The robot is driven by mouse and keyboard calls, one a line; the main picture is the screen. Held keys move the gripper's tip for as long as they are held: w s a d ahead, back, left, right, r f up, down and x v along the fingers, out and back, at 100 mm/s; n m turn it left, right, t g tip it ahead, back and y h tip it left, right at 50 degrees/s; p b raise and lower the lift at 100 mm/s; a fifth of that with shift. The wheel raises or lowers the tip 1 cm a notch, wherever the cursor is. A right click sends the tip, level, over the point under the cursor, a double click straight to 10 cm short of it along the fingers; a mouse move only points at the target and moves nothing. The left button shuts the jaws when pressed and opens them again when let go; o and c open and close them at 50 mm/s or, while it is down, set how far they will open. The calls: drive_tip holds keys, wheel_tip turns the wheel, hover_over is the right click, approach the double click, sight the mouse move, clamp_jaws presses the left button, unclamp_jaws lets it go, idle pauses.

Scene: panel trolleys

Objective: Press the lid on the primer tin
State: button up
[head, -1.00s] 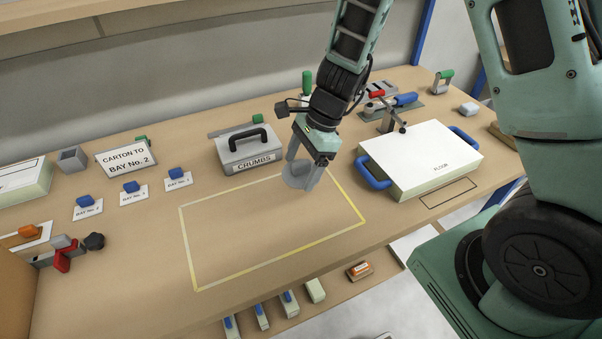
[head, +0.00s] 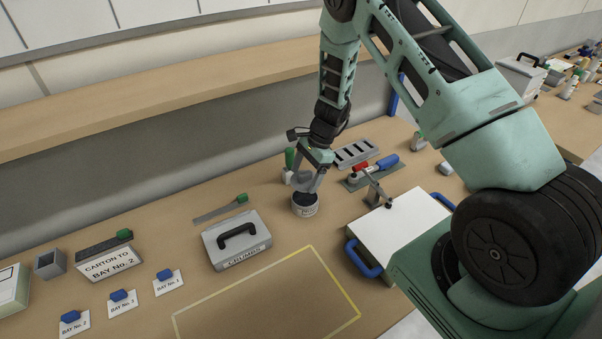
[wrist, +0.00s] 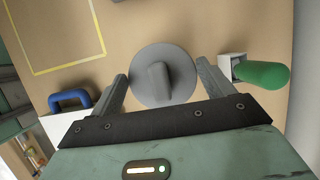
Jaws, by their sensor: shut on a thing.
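The lid, a flat grey disc with a raised bar knob (wrist: 160,80), is in my gripper (wrist: 163,72). The fingers are at opposite sides of its rim. In the head view my gripper (head: 306,180) holds the lid (head: 302,177) just above a small round tin (head: 305,210). The tin is pale with a label too small to read, and its top looks dark and open. It stands upright on the bench. The lid appears tilted in the head view. In the wrist view the lid hides the tin.
A green-handled tool (head: 290,158) stands close behind the tin. A grey CRUMBS case (head: 237,247) is to the left, and a white case with blue handles (head: 405,225) to the right. A clamp (head: 378,188) stands nearby. The yellow-outlined area (head: 265,300) is empty.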

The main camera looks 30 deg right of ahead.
sight(301, 199)
drive_tip(key=shift+f+b, duration=2.15)
drive_tip(key=shift+f, duration=1)
drive_tip(key=shift+f+b, duration=0.15)
drive_tip(key=shift+b, duration=0.3)
drive_tip(key=o, duration=0.9)
drive_tip(key=shift+r, duration=0.2)
drive_tip(key=shift+r+p, duration=2.45)
drive_tip(key=shift+r, duration=0.95)
clamp_jaws()
